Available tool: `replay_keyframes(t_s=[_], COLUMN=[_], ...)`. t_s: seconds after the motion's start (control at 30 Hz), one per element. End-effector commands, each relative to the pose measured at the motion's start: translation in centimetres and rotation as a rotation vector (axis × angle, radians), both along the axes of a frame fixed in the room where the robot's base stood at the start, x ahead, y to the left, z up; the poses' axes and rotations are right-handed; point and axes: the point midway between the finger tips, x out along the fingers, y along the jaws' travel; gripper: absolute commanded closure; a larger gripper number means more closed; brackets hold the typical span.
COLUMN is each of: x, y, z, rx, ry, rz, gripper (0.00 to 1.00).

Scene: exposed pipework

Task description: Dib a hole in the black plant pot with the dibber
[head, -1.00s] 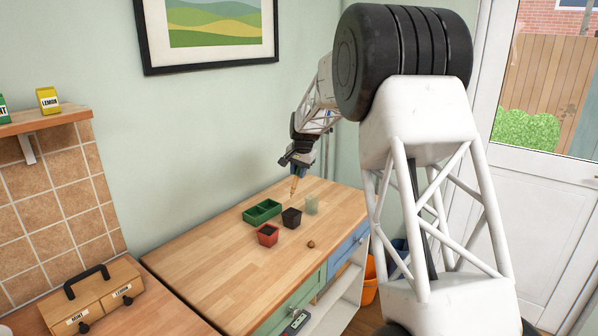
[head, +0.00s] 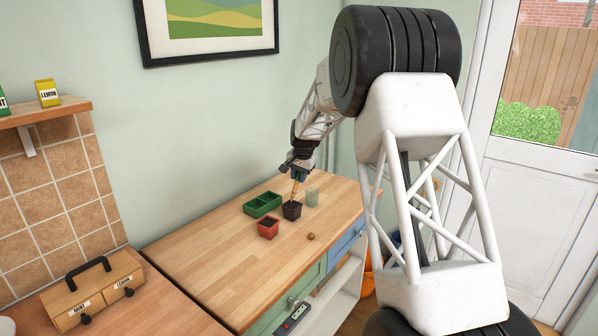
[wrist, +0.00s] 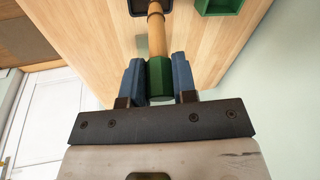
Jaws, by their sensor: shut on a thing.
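The black plant pot (head: 292,211) stands on the wooden worktop, between the red pot and a clear glass. My gripper (head: 299,174) is above it, shut on the dibber (head: 295,190), which points down at the pot. In the wrist view my gripper (wrist: 160,82) has its blue fingers on both sides of the dibber's green handle (wrist: 160,75). The dibber's wooden shaft runs to the black pot (wrist: 150,8) at the top edge. The tip is hidden, so I cannot tell how deep it is.
A red pot (head: 268,228) and a green two-part tray (head: 262,205) stand close by on the worktop (head: 225,255). A glass (head: 312,196) stands just right of the black pot. A small brown round thing (head: 311,236) lies nearer the front edge. The worktop's left part is clear.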

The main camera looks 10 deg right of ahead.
Motion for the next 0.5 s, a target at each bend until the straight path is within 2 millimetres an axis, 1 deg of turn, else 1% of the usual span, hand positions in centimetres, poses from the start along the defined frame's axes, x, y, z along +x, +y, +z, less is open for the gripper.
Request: replay_keyframes(t_s=[0.2,0.5], x=[0.0,0.0], y=[0.0,0.0], z=[-0.74,-0.86], rx=[0.0,0.0], ry=[0.0,0.0], rz=[0.0,0.0], gripper=[0.98,0.98])
